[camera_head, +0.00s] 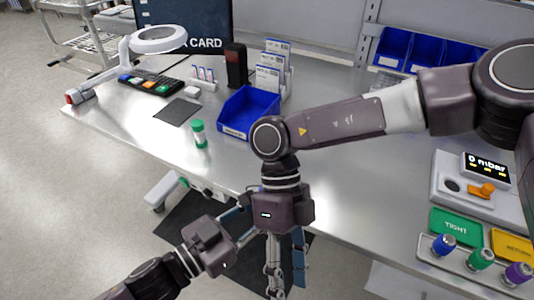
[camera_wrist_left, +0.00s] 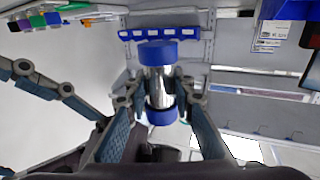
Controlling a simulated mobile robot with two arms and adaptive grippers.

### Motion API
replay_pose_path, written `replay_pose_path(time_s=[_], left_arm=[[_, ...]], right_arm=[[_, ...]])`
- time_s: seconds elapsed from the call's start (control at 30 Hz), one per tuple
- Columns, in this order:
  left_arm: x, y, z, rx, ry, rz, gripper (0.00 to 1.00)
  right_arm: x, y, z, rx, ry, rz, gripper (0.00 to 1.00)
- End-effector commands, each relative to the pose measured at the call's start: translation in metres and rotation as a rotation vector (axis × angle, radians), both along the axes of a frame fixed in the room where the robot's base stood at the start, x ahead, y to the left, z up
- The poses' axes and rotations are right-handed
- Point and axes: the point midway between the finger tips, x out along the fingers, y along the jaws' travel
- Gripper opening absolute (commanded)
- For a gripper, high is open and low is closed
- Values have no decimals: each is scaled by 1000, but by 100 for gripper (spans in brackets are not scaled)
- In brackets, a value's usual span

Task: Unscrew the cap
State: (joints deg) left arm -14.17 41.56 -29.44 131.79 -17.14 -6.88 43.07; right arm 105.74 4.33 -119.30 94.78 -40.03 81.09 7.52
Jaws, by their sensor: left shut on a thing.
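My left gripper (camera_head: 246,226) comes in from the lower left, in front of the bench edge. In the left wrist view my left gripper (camera_wrist_left: 161,100) is shut on a clear cylinder (camera_wrist_left: 160,87), its fingers on either side. The cylinder has a blue cap (camera_wrist_left: 158,53) at its upper end and a blue part (camera_wrist_left: 163,117) at its lower end. In the head view it is hidden behind the arms. My right gripper (camera_head: 286,265) points down beside the left one, its fingers apart. In the left wrist view one of its fingers (camera_wrist_left: 78,101) shows at the left.
A green-capped vial (camera_head: 198,134) stands near the bench edge beside a blue bin (camera_head: 249,111). At the right are a gauge reading 0 mbar (camera_head: 485,172), a green TIGHT card (camera_head: 456,227), a yellow card (camera_head: 513,246) and a rack with blue-, green- and purple-capped vials. The central bench is mostly clear.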

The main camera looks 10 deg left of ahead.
Motion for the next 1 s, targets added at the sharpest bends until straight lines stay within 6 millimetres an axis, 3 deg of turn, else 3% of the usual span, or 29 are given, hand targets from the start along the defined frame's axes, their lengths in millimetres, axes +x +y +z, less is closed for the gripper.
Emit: replay_pose_path(time_s=[0.3, 0.5, 0.63, 0.67, 0.8, 1.0], left_arm=[[0, 0, 0, -1, -1, 0, 0], [0, 0, 0, -1, -1, 0, 0], [0, 0, 0, -1, -1, 0, 0], [0, 0, 1, -1, -1, 0, 0], [0, 0, 0, -1, -1, 0, 0], [0, 0, 0, -1, -1, 0, 0]], right_arm=[[105, -2, 74, -387, -643, -268, 44], [150, 4, 135, -487, -1018, -513, 44], [169, 11, 174, -484, -1198, -706, 44], [172, 14, 180, -453, -1188, -786, 44], [161, 28, 162, -343, -959, -883, 44], [151, 52, 159, -212, -741, -990, 44]])
